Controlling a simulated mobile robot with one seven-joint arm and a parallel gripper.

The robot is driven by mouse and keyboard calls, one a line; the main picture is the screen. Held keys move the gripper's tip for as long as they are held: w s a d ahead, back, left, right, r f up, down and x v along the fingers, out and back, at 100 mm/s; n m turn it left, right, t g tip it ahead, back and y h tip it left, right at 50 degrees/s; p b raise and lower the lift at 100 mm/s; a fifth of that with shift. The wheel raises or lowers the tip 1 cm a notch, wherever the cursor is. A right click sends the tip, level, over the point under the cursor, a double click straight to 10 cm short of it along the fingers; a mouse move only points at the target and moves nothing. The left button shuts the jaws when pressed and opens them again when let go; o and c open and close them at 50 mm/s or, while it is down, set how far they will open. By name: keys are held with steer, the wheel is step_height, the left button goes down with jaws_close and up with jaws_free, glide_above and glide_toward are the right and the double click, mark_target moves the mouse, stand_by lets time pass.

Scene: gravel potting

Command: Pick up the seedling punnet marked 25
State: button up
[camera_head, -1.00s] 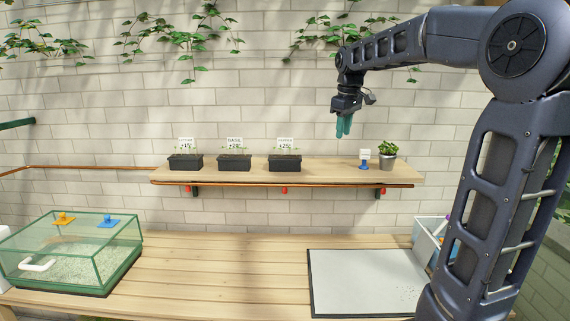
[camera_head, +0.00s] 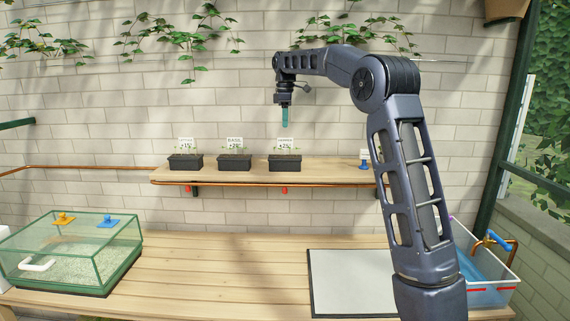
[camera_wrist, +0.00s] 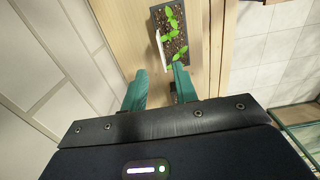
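The seedling punnet marked +25° (camera_head: 285,162) is a black tray with small green seedlings and a white label. It is the rightmost of three punnets on the wall shelf. My gripper (camera_head: 285,118) points down above it, clear of the label. In the wrist view, a punnet with seedlings (camera_wrist: 178,48) lies beyond my two green fingers (camera_wrist: 160,85), its label edge-on and unreadable; it appears to be the rightmost one. The fingers are apart with nothing held. A dark patch shows partly hidden by the right finger.
Two similar punnets, the middle one (camera_head: 234,162) and the left one marked +15° (camera_head: 185,162), stand on the wooden shelf (camera_head: 335,170). A blue-and-white marker (camera_head: 364,160) is at right beside my arm. Below are a glass case (camera_head: 75,250) and a grey mat (camera_head: 345,285).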

mark_target(285, 145)
steer(key=shift+s+f, duration=0.1)
steer(key=shift+f, duration=5.3)
jaws_close()
